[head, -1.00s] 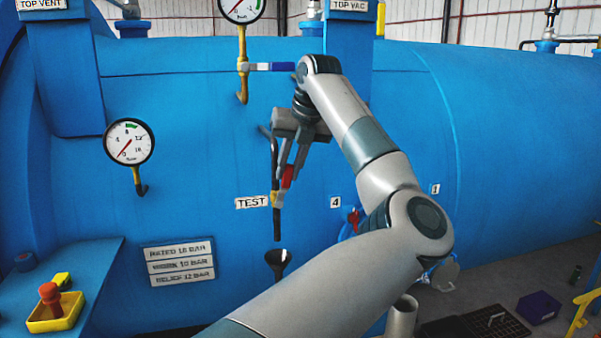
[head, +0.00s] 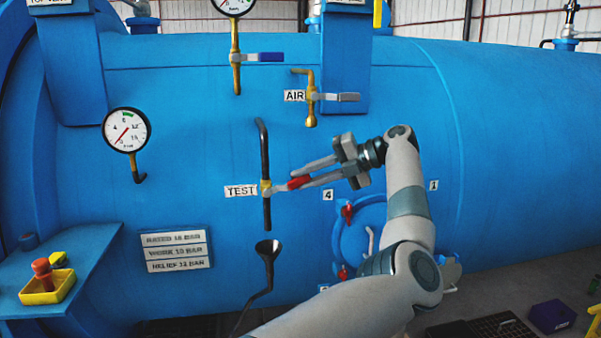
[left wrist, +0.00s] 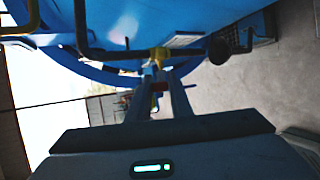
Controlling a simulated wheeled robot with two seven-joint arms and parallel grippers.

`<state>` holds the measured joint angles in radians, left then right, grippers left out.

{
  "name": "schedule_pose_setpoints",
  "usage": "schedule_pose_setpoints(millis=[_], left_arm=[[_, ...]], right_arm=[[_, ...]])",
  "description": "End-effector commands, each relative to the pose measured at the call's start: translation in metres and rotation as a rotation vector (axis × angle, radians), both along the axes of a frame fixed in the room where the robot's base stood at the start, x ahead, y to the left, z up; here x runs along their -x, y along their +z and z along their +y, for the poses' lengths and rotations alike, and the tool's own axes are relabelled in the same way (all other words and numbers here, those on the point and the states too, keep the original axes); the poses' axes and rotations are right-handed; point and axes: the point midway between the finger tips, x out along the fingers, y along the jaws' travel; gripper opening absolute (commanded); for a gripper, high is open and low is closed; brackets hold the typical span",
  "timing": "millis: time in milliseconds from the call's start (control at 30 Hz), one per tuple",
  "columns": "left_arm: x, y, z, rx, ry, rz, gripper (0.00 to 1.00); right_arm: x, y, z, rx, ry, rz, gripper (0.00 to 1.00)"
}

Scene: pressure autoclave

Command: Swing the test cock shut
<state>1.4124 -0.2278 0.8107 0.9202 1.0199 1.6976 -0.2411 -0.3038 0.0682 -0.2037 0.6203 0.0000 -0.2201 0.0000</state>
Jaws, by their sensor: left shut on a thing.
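The test cock (head: 266,188) is a brass fitting on a vertical dark pipe (head: 264,150), beside the TEST label. Its lever with a red grip (head: 298,183) points right and slightly up, nearly across the pipe. My left gripper (head: 304,177) reaches in from the right and is shut on the lever's red grip, with its fingers partly hiding it. In the left wrist view the gripper (left wrist: 160,82) has the red grip (left wrist: 158,88) between its fingers, and the brass cock (left wrist: 159,56) lies just beyond the tips. My right gripper is in neither view.
A dark funnel (head: 268,250) stands below the pipe. The AIR cock (head: 311,96) is above right and a blue-handled gauge cock (head: 262,57) higher up. A round blue hatch (head: 358,238) with red knobs is below my gripper. A pressure gauge (head: 127,130) is at left.

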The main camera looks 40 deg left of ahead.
Motion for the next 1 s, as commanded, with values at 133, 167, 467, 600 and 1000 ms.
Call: schedule_pose_setpoints(millis=[133,167,467,600,1000], left_arm=[[-0.005,-0.018,-0.003,-0.095,-0.003,0.11,0.0],[-0.005,-0.022,-0.003,-0.112,-0.003,0.13,0.0],[-0.006,-0.043,-0.004,-0.251,-0.001,0.29,0.0],[-0.005,-0.047,-0.004,-0.287,0.0,0.333,0.0],[-0.004,-0.049,-0.004,-0.311,0.001,0.365,0.0]], right_arm=[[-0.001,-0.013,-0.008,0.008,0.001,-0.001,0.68],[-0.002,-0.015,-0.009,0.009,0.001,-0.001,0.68],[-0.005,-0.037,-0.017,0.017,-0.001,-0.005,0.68],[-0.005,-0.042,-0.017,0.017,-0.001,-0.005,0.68],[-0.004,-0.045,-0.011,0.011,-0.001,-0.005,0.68]])
